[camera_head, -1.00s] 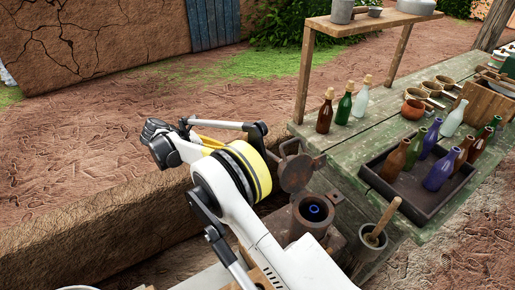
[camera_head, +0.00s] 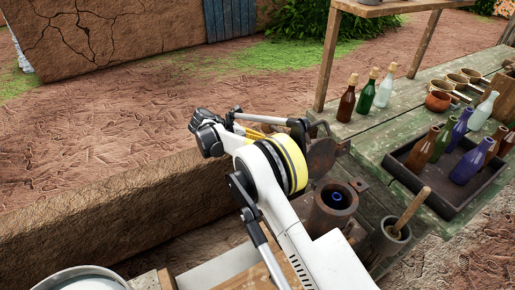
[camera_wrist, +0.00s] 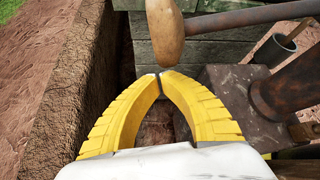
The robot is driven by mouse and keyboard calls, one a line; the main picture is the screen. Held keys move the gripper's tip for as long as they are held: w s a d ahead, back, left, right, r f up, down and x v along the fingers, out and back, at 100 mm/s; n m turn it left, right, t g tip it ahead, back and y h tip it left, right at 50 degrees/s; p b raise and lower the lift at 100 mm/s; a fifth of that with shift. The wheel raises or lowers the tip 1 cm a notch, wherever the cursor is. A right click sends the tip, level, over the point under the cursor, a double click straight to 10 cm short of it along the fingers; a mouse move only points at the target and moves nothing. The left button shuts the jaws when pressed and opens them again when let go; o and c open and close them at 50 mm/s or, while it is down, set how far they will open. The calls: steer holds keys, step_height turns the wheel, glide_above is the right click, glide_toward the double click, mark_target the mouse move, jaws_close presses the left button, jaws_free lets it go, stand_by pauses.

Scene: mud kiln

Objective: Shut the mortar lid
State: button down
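The mortar (camera_head: 333,212) is a rusty brown cylinder with its top open and a blue ring visible inside. Its round, rusty lid (camera_head: 322,158) stands raised behind the opening, partly hidden by my arm. In the wrist view, my yellow gripper (camera_wrist: 160,76) has its fingertips together, with nothing between them. A wooden knob (camera_wrist: 165,32) on a dark metal rod lies just beyond the tips, apparently not held; I cannot tell whether it belongs to the lid. A rusty cylinder (camera_wrist: 290,88), probably the mortar, is at right. In the head view, my arm mostly hides the gripper.
A pot with a wooden pestle (camera_head: 392,236) stands right of the mortar. A dark tray (camera_head: 444,200) of bottles lies on the green table (camera_head: 372,141), with three corked bottles behind it. A mud wall (camera_head: 110,213) runs along the left.

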steer(key=shift+w+r, duration=0.25)
steer(key=shift+r, duration=0.4)
steer(key=r+p, duration=0.2)
steer(key=r, duration=0.2)
steer(key=r+m+t+y+p, duration=0.1)
steer(key=r+p, duration=0.1)
steer(key=r, duration=0.2)
steer(key=r+m+t+p, duration=0.1)
steer(key=r+p, duration=0.1)
steer(key=r, duration=0.2)
steer(key=shift+s+d+r+y, duration=0.15)
steer(key=shift+s+r+y, duration=0.05)
steer(key=shift+r+y, duration=0.2)
steer(key=s+d+r+m+t+y+p, duration=0.1)
steer(key=s+d+r+m+t+p, duration=0.15)
steer(key=r, duration=0.35)
steer(key=s+d+r+m+t+y+p, duration=0.1)
steer(key=s+r+p, duration=0.15)
steer(key=r, duration=0.35)
steer(key=s+d+r+m+t, duration=0.2)
steer(key=s+d+r, duration=0.1)
steer(key=s, duration=0.4)
steer(key=s+d+r+m+t, duration=0.2)
steer(key=s+d+r, duration=0.1)
steer(key=s+d, duration=0.3)
steer(key=s+d+r+m+t, duration=0.2)
steer(key=s+d, duration=0.3)
steer(key=s, duration=0.3)
steer(key=shift+r, duration=0.85)
